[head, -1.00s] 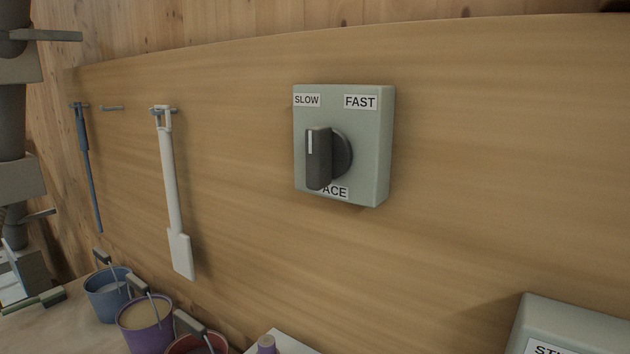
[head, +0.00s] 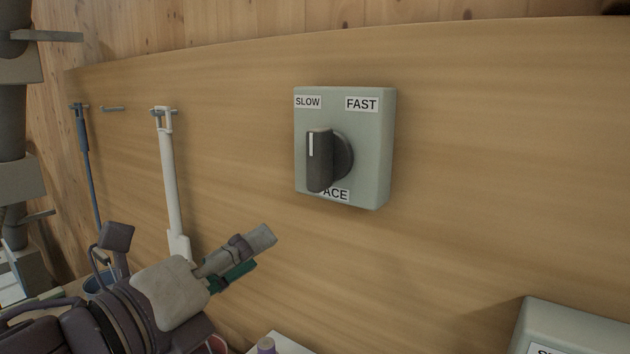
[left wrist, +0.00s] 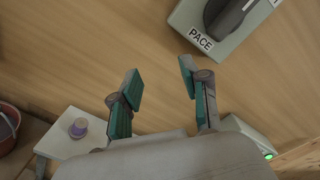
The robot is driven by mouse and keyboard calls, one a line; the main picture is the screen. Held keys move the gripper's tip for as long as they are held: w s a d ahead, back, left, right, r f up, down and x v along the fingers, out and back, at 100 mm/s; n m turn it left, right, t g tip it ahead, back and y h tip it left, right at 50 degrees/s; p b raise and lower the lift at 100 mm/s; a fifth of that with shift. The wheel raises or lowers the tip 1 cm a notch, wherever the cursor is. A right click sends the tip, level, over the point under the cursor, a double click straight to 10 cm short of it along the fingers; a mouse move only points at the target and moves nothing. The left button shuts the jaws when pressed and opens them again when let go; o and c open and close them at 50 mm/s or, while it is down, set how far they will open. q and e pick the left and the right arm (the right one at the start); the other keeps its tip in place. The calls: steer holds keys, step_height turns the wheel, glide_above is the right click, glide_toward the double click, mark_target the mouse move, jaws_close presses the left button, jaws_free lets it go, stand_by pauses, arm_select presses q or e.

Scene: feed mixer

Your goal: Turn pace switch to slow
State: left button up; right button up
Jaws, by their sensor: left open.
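The pace switch box (head: 372,150) is grey-green and fixed to the wooden board, with labels SLOW at upper left and FAST at upper right. Its dark knob (head: 320,160) stands about upright, with a white line on its upper front. My left gripper (head: 255,257) is below and left of the box, apart from it. In the left wrist view the open, empty left gripper (left wrist: 162,84) points toward the board, and the box (left wrist: 230,42) with its PACE label and part of the knob (left wrist: 228,14) shows at upper right. My right gripper is not in view.
A white paddle (head: 171,180) and a blue tool (head: 86,160) hang on the board at left. Another grey box (head: 580,325) is at lower right. A red bucket (left wrist: 8,128) and a purple-topped item (left wrist: 78,128) sit low at left. The board around the switch is clear.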

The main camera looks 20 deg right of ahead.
mark_target(312, 184)
arm_select(q)
steer(key=s+a+r+m, duration=0.2)
steer(key=s+r+m, duration=0.5)
steer(key=m, duration=0.3)
steer(key=shift+m, duration=0.3)
steer(key=p+x, duration=1)
steer(key=x, duration=0.3)
steer(key=shift+d+r+p, duration=0.1)
steer(key=shift+d+p, duration=0.15)
steer(key=shift+p, duration=0.05)
jaws_close()
